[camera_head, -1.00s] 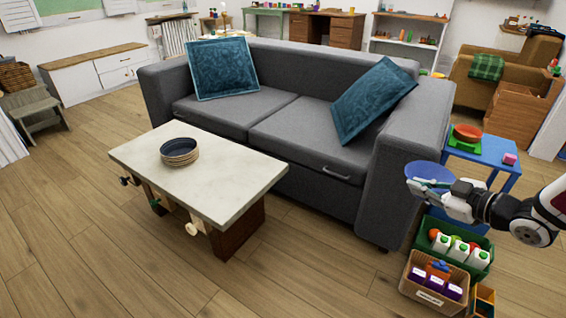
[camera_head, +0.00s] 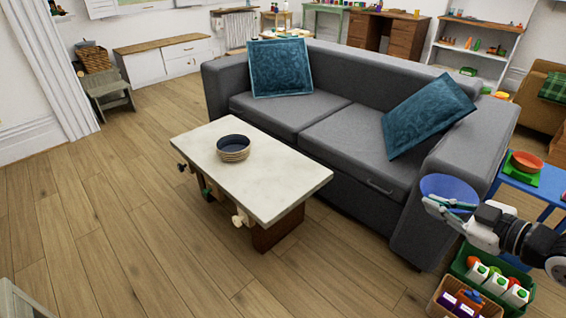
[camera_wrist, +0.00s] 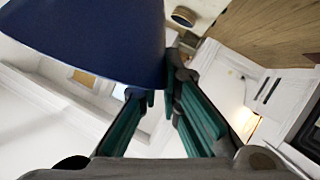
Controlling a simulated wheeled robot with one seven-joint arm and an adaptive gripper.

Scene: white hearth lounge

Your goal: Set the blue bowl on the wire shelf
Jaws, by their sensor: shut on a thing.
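The blue bowl (camera_head: 450,187) is at the right in the head view, held up in front of the sofa's near arm. In the wrist view the bowl (camera_wrist: 85,40) fills the upper left, dark blue, with its edge between the green-lined fingers. My gripper (camera_head: 438,204) is shut on the bowl's edge. Its fingers also show in the wrist view (camera_wrist: 160,82), where the bowl hides part of the left finger. I cannot make out a wire shelf in either view.
A blue side table (camera_head: 525,185) and a green crate (camera_head: 460,268) are near my arm. The wooden floor at left is open.

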